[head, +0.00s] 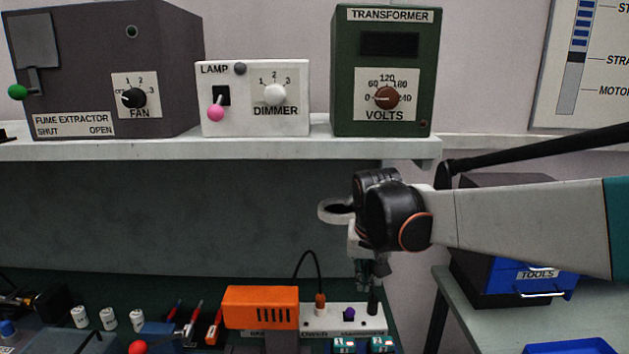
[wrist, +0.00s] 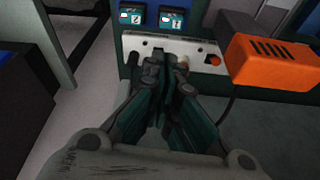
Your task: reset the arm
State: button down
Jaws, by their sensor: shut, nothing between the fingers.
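My gripper (head: 372,275) hangs from my arm in the middle right of the head view, pointing down above the right end of a white power strip (head: 341,320). In the wrist view, my gripper (wrist: 170,65) has its fingers together with nothing seen between them. The fingertips overlap the white strip (wrist: 140,44) in that view, and I cannot tell whether they touch it. My arm reaches in from the right edge of the head view.
An orange box (head: 260,308) sits by the strip, with a dark cable rising beside it. A shelf (head: 260,150) above carries the fume extractor (head: 75,80), lamp dimmer (head: 255,97) and transformer (head: 388,65). A blue tools drawer (head: 530,280) stands right.

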jog(key=s+d+f+t, duration=0.1)
jog(key=s+d, duration=0.3)
jog(key=s, duration=0.8)
jog(key=s+d+f+n+t+b, duration=0.1)
jog(key=s+d, duration=0.4)
jog(key=s, duration=0.7)
jog(key=shift+t, duration=0.9)
